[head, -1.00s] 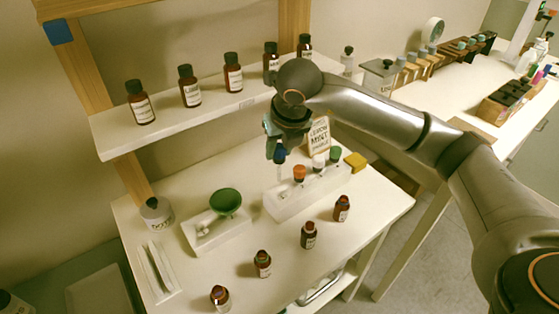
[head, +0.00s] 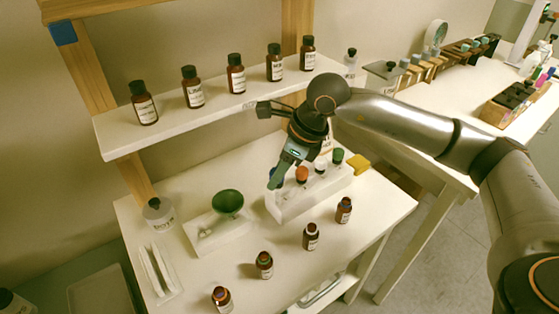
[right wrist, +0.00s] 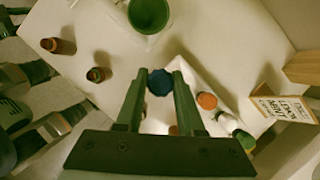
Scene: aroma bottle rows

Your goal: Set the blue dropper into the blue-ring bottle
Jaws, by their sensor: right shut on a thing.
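My right gripper (head: 277,180) is tilted, with its green fingers pointing down at the left end of the white rack (head: 325,192). The dark blue dropper (right wrist: 160,82) is between its fingertips in the right wrist view, and the jaws are shut on it. Its stem is hidden, so I cannot tell whether it is clear of the rack. A row of small brown bottles stands on the table; the rightmost (head: 344,211) seems to have a bluish ring. The others (head: 311,236), (head: 264,265), (head: 222,299) have rings too small to tell surely. My left gripper is not in view.
Orange (head: 302,175), white (head: 321,164) and green (head: 338,156) droppers stand in the rack. A green bowl (head: 228,203) sits on a white tray left of it. Several labelled bottles stand on the shelf (head: 215,112) above.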

